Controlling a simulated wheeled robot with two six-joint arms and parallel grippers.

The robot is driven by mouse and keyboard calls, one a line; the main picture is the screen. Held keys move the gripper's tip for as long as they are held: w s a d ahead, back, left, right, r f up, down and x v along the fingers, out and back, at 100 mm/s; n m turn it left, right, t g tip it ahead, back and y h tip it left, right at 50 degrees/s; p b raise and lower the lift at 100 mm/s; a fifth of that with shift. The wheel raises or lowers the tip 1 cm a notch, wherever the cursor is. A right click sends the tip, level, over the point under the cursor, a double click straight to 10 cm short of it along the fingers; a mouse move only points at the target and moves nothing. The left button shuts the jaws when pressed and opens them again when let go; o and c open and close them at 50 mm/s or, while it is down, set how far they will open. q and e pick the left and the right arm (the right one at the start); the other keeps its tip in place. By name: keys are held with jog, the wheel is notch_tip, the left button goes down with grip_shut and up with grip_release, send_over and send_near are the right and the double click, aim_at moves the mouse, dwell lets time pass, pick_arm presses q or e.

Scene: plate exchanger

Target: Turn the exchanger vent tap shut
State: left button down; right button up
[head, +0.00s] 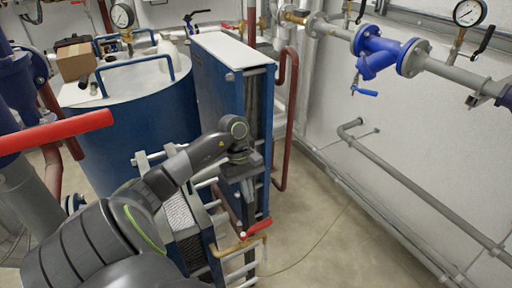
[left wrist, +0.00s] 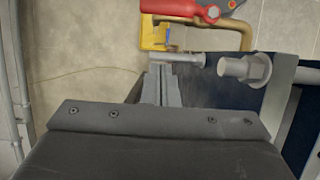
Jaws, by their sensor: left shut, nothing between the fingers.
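The vent tap's red lever (head: 258,227) is at the lower front of the blue plate exchanger (head: 215,78), just above a bent brass pipe (head: 236,247). In the left wrist view the red lever (left wrist: 190,10) is at the top edge, partly cut off, with the brass pipe (left wrist: 243,32) and a yellow fitting (left wrist: 153,32) beside it. My left gripper (head: 247,200) points down in front of the exchanger, above the lever. Its fingers (left wrist: 160,72) are shut and empty, apart from the lever in the picture. My right gripper is not in view.
Grey bolt ends (left wrist: 245,68) stick out close to my left fingers. A blue tank (head: 150,105) stands at the left, and a large red lever (head: 55,132) reaches in from the left edge. Grey pipes (head: 400,210) run along the right wall.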

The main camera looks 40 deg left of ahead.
aim_at(256, 228)
pick_arm(q)
jog(key=d+p, duration=0.1)
jog(key=s+d+f+p, duration=0.1)
jog(key=d, duration=0.1)
jog(key=d+f+p, duration=0.1)
jog(key=shift+s+d+p, duration=0.2)
jog(key=shift+d+p, duration=0.15)
jog(key=shift+p, duration=0.05)
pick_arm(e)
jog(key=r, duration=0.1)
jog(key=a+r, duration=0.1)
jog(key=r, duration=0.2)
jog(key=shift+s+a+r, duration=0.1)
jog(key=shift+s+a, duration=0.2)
pick_arm(q)
jog(key=shift+f, duration=0.1)
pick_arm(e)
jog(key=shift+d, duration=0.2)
